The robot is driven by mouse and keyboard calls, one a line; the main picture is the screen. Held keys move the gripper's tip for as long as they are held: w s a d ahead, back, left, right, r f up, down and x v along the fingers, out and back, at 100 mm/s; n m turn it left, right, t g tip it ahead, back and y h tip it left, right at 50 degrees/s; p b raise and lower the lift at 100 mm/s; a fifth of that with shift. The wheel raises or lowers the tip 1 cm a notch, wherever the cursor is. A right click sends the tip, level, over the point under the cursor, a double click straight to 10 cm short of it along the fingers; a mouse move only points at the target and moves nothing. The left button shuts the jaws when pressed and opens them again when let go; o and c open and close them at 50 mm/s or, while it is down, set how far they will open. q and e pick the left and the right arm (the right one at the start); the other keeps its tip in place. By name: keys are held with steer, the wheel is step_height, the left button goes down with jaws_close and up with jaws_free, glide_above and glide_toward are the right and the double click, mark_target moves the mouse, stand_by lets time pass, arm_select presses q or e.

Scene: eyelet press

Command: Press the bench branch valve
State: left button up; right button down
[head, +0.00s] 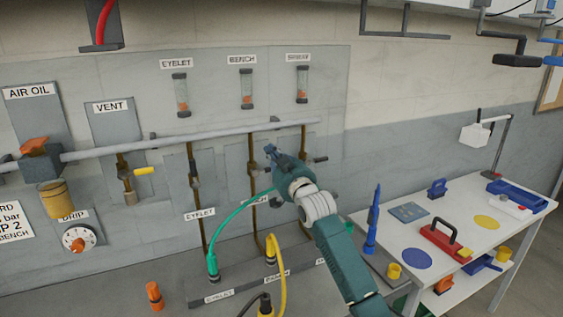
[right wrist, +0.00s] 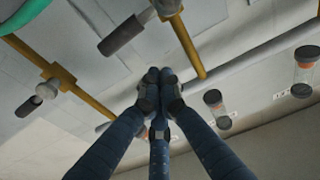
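The bench branch is the middle brass pipe (head: 252,165) in the head view, below the gauge tube labelled BENCH (head: 247,95). Its valve is mostly hidden behind my right gripper (head: 271,150), which is raised in front of the panel beside this pipe. In the right wrist view the fingers (right wrist: 159,80) are together at their tips with nothing between them. A dark valve handle (right wrist: 122,36) on a brass pipe shows up and left of the fingertips, apart from them; I cannot tell which branch it belongs to. My left gripper is not in view.
The eyelet branch pipe (head: 196,215) stands left, and the right-hand branch has a dark handle (head: 319,160). A green hose (head: 228,212) arcs up behind my right gripper. A yellow hose (head: 282,275) rises from below. A white bench (head: 470,215) with tools stands right.

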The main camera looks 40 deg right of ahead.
steer(key=b+v, duration=0.3)
steer(key=v, duration=0.7)
steer(key=shift+b, duration=0.3)
steer(key=shift+f, duration=0.15)
